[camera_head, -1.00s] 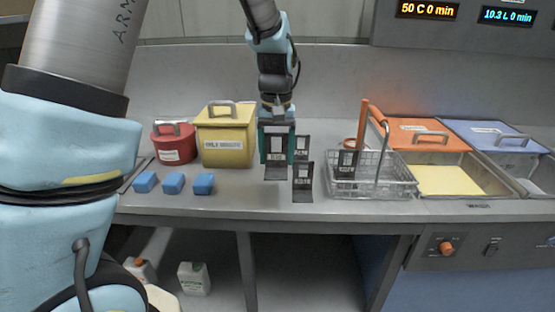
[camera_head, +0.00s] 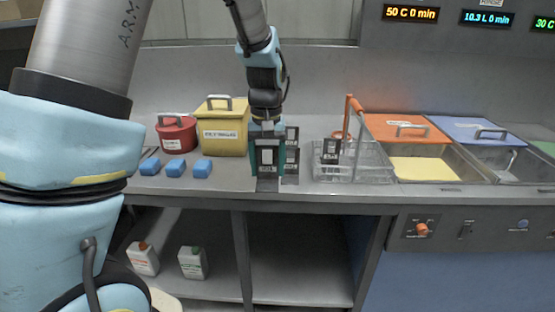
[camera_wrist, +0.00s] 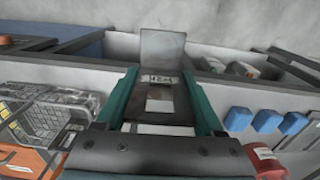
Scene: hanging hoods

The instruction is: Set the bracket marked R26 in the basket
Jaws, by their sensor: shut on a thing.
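My gripper (camera_head: 267,150) has its teal fingers closed on a dark upright bracket (camera_head: 267,171) with a pale label and a flat foot, near the bench's front edge. The held bracket also shows between the fingers in the wrist view (camera_wrist: 161,52); its marking is too blurred to read surely. Just right of my gripper, two similar brackets stand on the bench, a near one (camera_head: 292,167) and a far one (camera_head: 292,135), both partly hidden. The wire basket (camera_head: 365,172) stands further right with another dark bracket (camera_head: 331,150) in its left part.
Blue blocks (camera_head: 175,168), a red canister (camera_head: 176,136) and a yellow bin (camera_head: 222,130) are on the left. Bottles (camera_head: 192,262) stand on the lower shelf.

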